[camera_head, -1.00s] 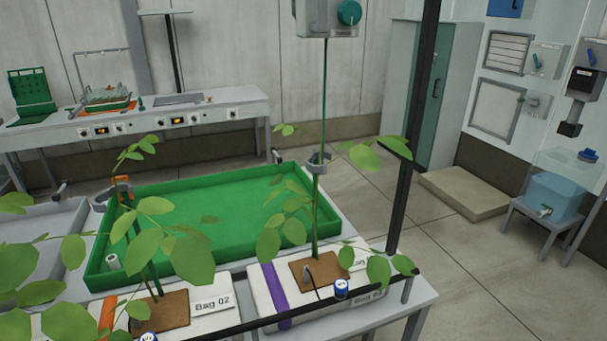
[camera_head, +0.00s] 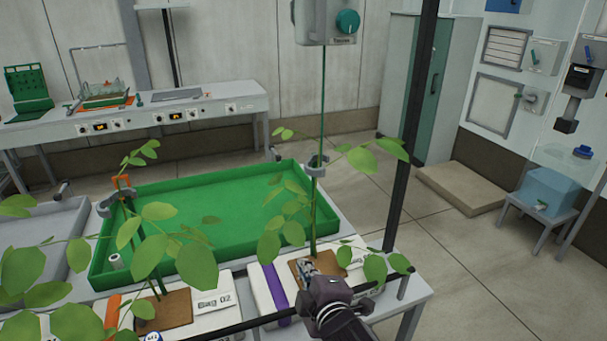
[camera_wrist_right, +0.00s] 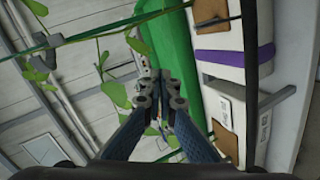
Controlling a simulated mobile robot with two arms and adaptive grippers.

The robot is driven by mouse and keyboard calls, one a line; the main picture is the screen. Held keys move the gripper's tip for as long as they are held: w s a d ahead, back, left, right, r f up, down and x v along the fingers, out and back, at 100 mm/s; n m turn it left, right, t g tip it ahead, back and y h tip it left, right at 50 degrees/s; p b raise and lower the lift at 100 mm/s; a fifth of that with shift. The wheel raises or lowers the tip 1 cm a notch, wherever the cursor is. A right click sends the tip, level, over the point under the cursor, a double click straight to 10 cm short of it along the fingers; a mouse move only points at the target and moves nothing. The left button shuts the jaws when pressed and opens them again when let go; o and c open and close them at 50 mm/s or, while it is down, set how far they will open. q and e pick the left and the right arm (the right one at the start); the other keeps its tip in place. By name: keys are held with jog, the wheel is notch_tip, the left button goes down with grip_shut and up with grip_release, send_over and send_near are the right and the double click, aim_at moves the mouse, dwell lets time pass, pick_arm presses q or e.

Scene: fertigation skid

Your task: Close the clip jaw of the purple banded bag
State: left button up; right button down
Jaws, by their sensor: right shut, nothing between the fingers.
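The purple banded bag (camera_head: 263,288) is a white slab at the front of the bench, with a purple band (camera_head: 275,285) and a brown planting patch. Its plant's stem rises along a green string, and a grey clip (camera_head: 317,165) sits at the stem well above the bag. I cannot tell how far its jaw is open. My right gripper (camera_head: 307,267) is low in front of the stem base, below the clip, shut and empty. In the right wrist view its fingertips (camera_wrist_right: 162,88) meet, with the purple band (camera_wrist_right: 220,57) to their right. My left gripper is not in view.
Bag 02 (camera_head: 215,299), with an orange band, lies to the left. A green tray (camera_head: 230,215) is behind the bags. A dark upright post (camera_head: 412,130) and a dark front rail (camera_head: 250,324) stand close to my right arm. Leaves surround both stems.

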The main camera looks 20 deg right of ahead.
aim_at(311, 169)
notch_tip(311, 169, up, 16)
jog(key=n+t, duration=0.3)
jog(key=t, duration=0.1)
jog(key=shift+a+n, duration=0.35)
jog(key=shift+n, duration=0.05)
jog(key=shift+w, duration=0.15)
jog(key=w+d+p, duration=0.4)
jog(key=w, duration=0.6)
jog(key=shift+w+d, duration=0.15)
jog(key=shift+w, duration=0.25)
jog(key=shift+s+d, duration=0.1)
jog(key=shift+d, duration=0.05)
